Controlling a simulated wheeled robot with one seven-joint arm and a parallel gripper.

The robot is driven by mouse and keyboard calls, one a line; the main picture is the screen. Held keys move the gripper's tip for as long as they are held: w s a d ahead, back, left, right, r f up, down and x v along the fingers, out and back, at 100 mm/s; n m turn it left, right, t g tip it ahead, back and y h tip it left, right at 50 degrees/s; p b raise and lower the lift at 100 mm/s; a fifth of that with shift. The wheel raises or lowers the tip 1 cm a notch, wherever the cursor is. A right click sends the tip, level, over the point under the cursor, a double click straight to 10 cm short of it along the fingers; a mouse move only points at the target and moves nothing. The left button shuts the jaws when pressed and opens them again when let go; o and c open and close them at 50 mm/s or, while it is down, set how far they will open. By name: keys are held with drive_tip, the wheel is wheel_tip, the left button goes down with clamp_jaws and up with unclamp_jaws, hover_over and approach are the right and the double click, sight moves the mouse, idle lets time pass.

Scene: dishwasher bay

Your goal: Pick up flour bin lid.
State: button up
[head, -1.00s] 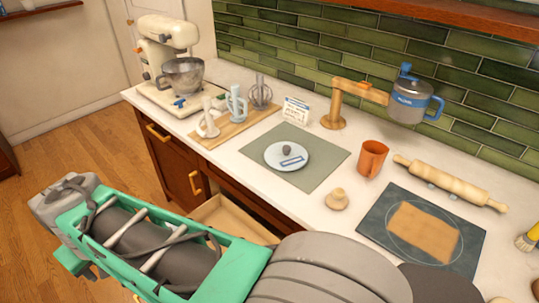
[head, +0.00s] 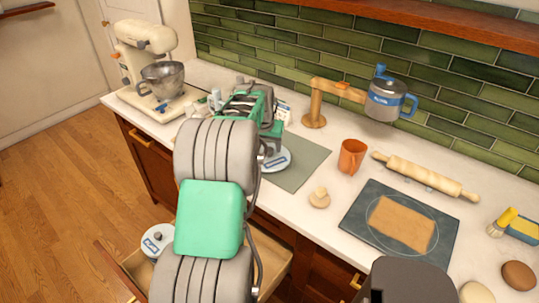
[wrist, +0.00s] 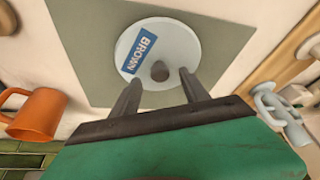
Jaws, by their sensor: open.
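A round pale lid (wrist: 188,45) with a dark knob (wrist: 160,72) and a blue label reading BROWN lies on the grey-green mat. In the head view my arm partly hides this lid (head: 280,160). My gripper (wrist: 160,76) is open over it in the wrist view, with one finger on each side of the knob and nothing clamped. I cannot tell how far the fingertips are above the lid. A second round white lid (head: 153,234) with a knob and a label sits low in the open drawer; its label is unreadable, so I cannot tell which lid is the flour one.
The mat (head: 302,170) lies on the white counter. An orange mug (head: 352,157), a wooden stand (head: 315,105), a rolling pin (head: 425,178) and a dough board (head: 363,236) are to the right. The mixer (head: 150,60) is left. The drawer (head: 125,262) stands open below.

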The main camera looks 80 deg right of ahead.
sight(269, 154)
drive_tip(key=x, duration=0.2)
drive_tip(key=shift+d+f, duration=0.25)
drive_tip(key=shift+f, duration=0.05)
clamp_jaws()
idle(0.3)
